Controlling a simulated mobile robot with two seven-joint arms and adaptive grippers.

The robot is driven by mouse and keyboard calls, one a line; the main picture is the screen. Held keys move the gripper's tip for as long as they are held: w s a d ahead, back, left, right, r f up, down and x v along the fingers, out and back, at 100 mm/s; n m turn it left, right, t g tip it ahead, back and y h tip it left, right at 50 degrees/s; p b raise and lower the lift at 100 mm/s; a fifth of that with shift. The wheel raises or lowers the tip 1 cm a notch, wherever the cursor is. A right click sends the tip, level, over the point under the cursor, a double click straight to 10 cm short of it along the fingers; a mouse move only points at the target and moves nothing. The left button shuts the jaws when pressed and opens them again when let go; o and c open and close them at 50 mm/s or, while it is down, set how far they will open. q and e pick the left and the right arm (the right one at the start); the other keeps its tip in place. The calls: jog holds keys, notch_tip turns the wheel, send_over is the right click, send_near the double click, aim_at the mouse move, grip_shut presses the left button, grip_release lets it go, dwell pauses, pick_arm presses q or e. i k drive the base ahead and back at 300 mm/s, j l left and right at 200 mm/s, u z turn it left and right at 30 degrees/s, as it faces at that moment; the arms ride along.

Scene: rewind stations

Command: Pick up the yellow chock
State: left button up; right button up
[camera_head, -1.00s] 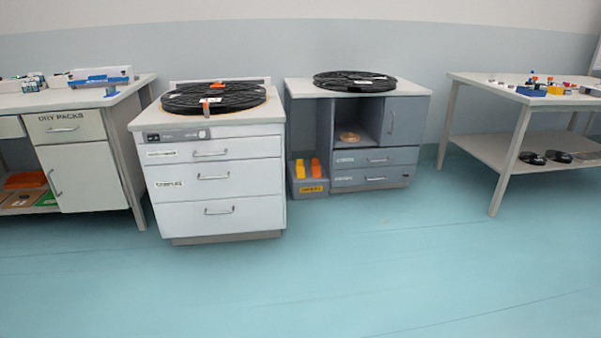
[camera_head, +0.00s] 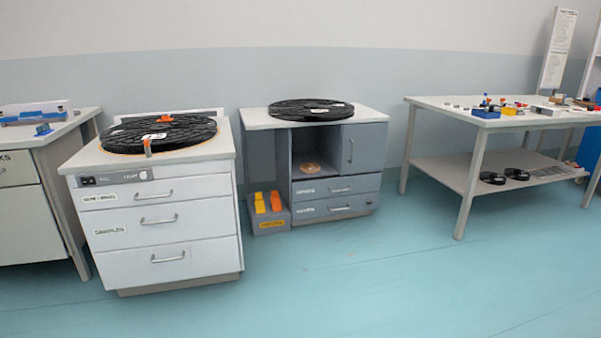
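A yellow chock (camera_head: 259,203) stands in a small grey bin (camera_head: 270,224) on the floor, at the left side of the grey-blue cabinet. An orange chock (camera_head: 276,201) stands beside it on the right in the same bin. The bin has a yellow label on its front. The lower parts of both chocks are hidden by the bin's wall. Neither of my grippers shows in the head view.
A white drawer cabinet (camera_head: 160,226) with a black reel (camera_head: 158,133) stands left of the bin. The grey-blue cabinet (camera_head: 337,198) bears another black reel (camera_head: 311,109). A table (camera_head: 440,112) with a lower shelf stands at the right. The floor (camera_head: 360,290) in front is clear.

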aim_at(258, 200)
jog(key=i+l+z, duration=0.3)
jog(key=i, duration=0.45)
jog(key=i+z, duration=0.3)
jog(key=i, duration=0.5)
jog(key=i+u, duration=0.15)
jog(key=i, duration=0.7)
jog(key=i+l+u, duration=0.1)
jog(key=i+l, duration=0.15)
jog(key=i, duration=0.6)
